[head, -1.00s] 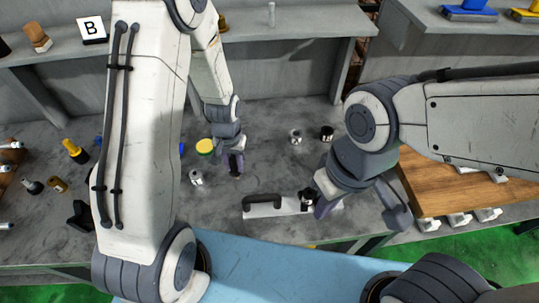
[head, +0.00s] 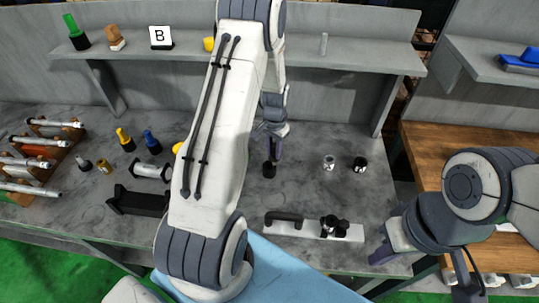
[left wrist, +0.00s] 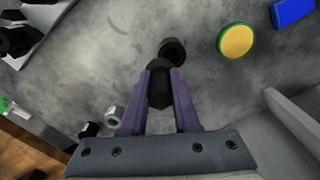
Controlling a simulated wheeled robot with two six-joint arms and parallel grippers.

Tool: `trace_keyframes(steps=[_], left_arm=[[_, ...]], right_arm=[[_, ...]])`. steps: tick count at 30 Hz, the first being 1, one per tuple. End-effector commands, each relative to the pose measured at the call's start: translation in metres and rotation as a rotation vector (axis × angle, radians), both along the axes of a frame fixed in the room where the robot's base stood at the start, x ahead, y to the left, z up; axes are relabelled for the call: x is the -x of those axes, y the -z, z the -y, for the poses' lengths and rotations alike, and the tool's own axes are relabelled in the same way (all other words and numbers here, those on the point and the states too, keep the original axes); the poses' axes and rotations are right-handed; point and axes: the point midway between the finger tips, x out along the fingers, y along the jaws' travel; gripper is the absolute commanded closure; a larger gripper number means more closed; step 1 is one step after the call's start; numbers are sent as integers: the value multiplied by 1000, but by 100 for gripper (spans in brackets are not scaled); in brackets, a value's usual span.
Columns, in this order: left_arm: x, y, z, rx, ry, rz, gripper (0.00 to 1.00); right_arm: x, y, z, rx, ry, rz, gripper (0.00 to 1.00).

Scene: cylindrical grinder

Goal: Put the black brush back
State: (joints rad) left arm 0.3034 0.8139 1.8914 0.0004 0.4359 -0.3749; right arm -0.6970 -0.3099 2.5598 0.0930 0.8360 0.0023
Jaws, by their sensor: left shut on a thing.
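My left gripper (head: 275,150) is above the middle of the grey table. In the left wrist view (left wrist: 160,82) its purple fingers are shut on a dark, faceted piece, the black brush (left wrist: 160,92). Just beyond the fingertips, a dark round piece (left wrist: 172,50) shows; I cannot tell if it is joined to the brush or apart. In the head view a small black piece (head: 269,170) shows just below the gripper. My right gripper (head: 382,254) is low at the table's front right; its fingers are mostly hidden and appear to hold nothing clear.
A light plate with a black handle (head: 315,227) lies at the table front. A silver cylinder (head: 329,162) and a black one (head: 360,164) stand to the right. The left wrist view shows a yellow-green disc (left wrist: 235,41) and a blue block (left wrist: 291,12). A shelf (head: 375,58) runs behind.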

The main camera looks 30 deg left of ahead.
Motion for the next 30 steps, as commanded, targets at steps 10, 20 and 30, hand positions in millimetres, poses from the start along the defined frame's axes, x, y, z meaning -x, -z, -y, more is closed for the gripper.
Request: trace_keyframes(steps=[10,20,30], left_arm=[[-2,26,-21,2,3,-4,100],[-3,54,-21,0,3,0,100],[-3,60,-21,0,3,0,100]], right_arm=[[0,-16,0,0,1,0,100],[0,-25,0,0,-1,0,100],[0,-19,0,0,0,0,100]])
